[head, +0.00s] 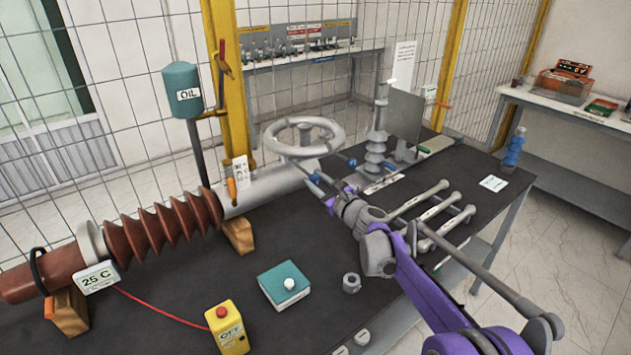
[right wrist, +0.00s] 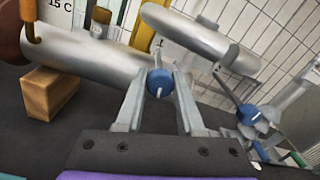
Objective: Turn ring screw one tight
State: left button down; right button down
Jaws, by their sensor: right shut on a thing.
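My right gripper (head: 322,184) reaches in from the lower right to the grey metal cylinder (head: 270,185) under the ring handwheel. In the right wrist view the gripper (right wrist: 160,88) is shut on a small blue ring screw (right wrist: 160,82) with a pale pin, which sits between its two fingertips. The blue ring screw (head: 315,178) is partly hidden by the fingers in the head view. A second blue screw (head: 352,162) stands to its right; a blue one also shows at the right of the wrist view (right wrist: 249,114). My left gripper is not in view.
The grey handwheel (head: 278,146) rises just behind the gripper. The ribbed brown bushing (head: 165,235) lies at left on wooden blocks (head: 238,236). A teal box (head: 284,285), yellow button box (head: 228,330) and hex nut (head: 351,283) stand on the dark table. Grey rods (head: 425,215) lie at right.

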jog(key=c, duration=0.5)
grip_release()
jog(key=shift+c, duration=0.2)
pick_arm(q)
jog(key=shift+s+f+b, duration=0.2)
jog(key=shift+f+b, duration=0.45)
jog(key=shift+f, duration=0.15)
pick_arm(e)
jog(key=v, duration=1.1)
jog(key=shift+w, duration=0.1)
